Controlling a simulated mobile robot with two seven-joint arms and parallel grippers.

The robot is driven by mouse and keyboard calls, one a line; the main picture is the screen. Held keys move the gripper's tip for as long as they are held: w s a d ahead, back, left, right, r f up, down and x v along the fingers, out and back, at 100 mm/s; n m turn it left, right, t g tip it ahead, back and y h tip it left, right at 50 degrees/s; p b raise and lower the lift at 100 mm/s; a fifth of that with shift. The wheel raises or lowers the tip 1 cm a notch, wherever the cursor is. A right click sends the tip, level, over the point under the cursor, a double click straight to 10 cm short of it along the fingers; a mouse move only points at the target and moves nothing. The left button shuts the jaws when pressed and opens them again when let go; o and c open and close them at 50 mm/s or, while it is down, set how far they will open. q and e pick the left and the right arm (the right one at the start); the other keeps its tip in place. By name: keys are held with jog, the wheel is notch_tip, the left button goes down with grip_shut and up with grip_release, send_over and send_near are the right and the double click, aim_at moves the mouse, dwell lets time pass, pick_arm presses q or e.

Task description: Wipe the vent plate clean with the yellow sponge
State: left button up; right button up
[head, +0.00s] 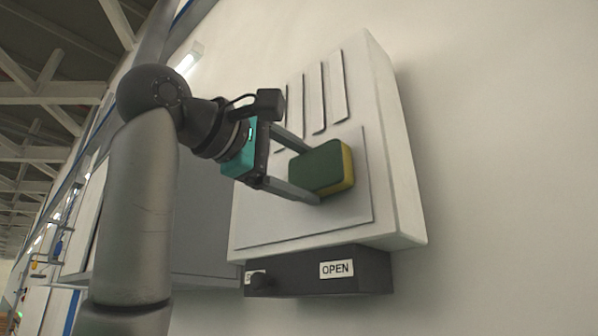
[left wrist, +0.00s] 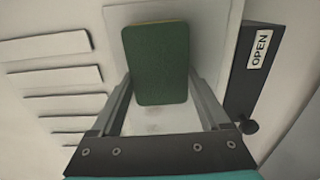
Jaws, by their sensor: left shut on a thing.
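The sponge (head: 322,168) has a dark green face turned toward me and a yellow layer on its far side. My left gripper (head: 311,174) is shut on it, one finger on each side. The vent plate (head: 350,214) is a flat pale panel on the white wall box, below the slots. The sponge is in front of the plate with its yellow side toward it; I cannot tell whether they touch. In the left wrist view the sponge (left wrist: 156,62) covers much of the plate (left wrist: 118,16). A faint grey smudge (left wrist: 154,127) shows on the plate. My right gripper is not in view.
The white box (head: 385,130) has several long slots (head: 336,88) in its upper part. Under it is a dark strip (head: 300,272) with an OPEN label (head: 337,269) and a black knob (head: 262,282). A grey cabinet (head: 205,225) stands to the left. The wall at the right is bare.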

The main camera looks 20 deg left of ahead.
aim_at(254, 202)
pick_arm(q)
jog(key=shift+w+a+p, duration=0.35)
jog(key=shift+w+a, duration=0.4)
jog(key=shift+a, duration=1)
jog(key=shift+w+a+p, duration=0.4)
jog(key=shift+w+a, duration=0.3)
jog(key=shift+a, duration=1.05)
jog(key=shift+w+a+p, duration=0.35)
jog(key=shift+w+a, duration=0.4)
jog(key=shift+a, duration=1)
jog(key=shift+w+a+p, duration=0.35)
jog(key=shift+a+p, duration=0.05)
jog(key=shift+a, duration=0.5)
jog(key=shift+w+a+p, duration=0.35)
jog(key=shift+a+p, duration=0.05)
jog(key=shift+a, duration=0.45)
jog(key=shift+s+a+f+b, duration=0.1)
jog(key=shift+s+a+b, duration=0.1)
jog(key=shift+s+b, duration=0.15)
jog(key=shift+b+v, duration=0.55)
jog(key=shift+v, duration=2)
jog(key=shift+s+d, duration=0.1)
